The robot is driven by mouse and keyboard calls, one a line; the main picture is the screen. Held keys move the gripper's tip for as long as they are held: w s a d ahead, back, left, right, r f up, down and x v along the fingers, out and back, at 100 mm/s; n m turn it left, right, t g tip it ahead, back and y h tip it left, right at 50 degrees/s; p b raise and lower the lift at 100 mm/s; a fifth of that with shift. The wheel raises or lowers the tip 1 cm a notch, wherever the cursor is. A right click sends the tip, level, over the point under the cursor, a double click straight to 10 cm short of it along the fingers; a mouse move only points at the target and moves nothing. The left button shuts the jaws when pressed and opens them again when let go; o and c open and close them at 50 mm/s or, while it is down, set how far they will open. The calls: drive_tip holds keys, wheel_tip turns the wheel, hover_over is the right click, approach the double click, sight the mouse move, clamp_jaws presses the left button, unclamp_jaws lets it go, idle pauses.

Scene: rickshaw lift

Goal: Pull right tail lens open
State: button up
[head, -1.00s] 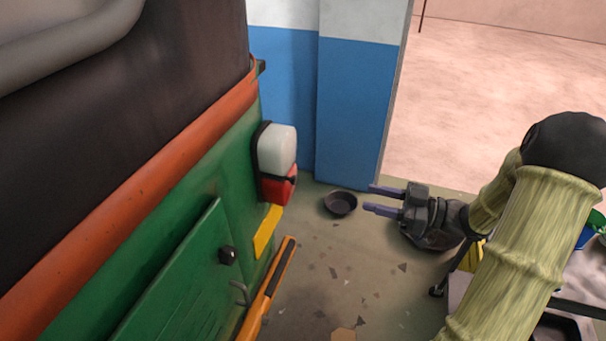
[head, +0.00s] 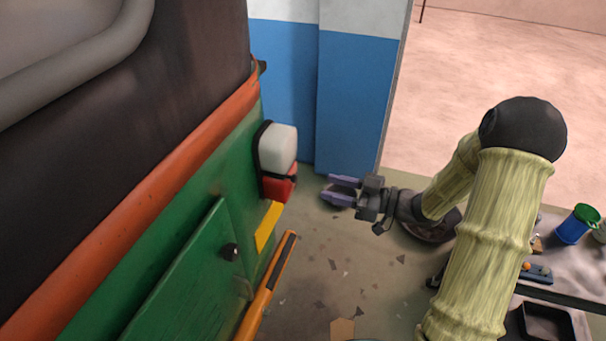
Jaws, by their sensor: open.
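The right tail lens (head: 278,148) is a white and red lamp block in a dark frame on the rear corner of the green rickshaw (head: 190,245). Its white upper part sits above a red lower part (head: 279,187). I cannot tell whether the lens stands away from its frame. My gripper (head: 328,188) is open and empty, to the right of the lens and level with its red part. Its two fingers point left toward the lens, with a clear gap between. The fingers overlap a dark bowl on the floor behind them.
An orange bumper bar (head: 266,288) and a yellow plate (head: 268,226) lie below the lens. A blue and white wall (head: 352,100) stands behind. A cart at the right carries a blue cup (head: 577,224) and a small blue tool (head: 537,273). The floor between bumper and cart is largely open.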

sight(296, 178)
drive_tip(key=p+x, duration=0.2)
drive_tip(key=x, duration=0.5)
drive_tip(key=shift+a+p, duration=0.1)
drive_tip(key=shift+p, duration=0.2)
drive_tip(key=shift+w+a, duration=0.25)
drive_tip(key=shift+a, duration=0.2)
clamp_jaws()
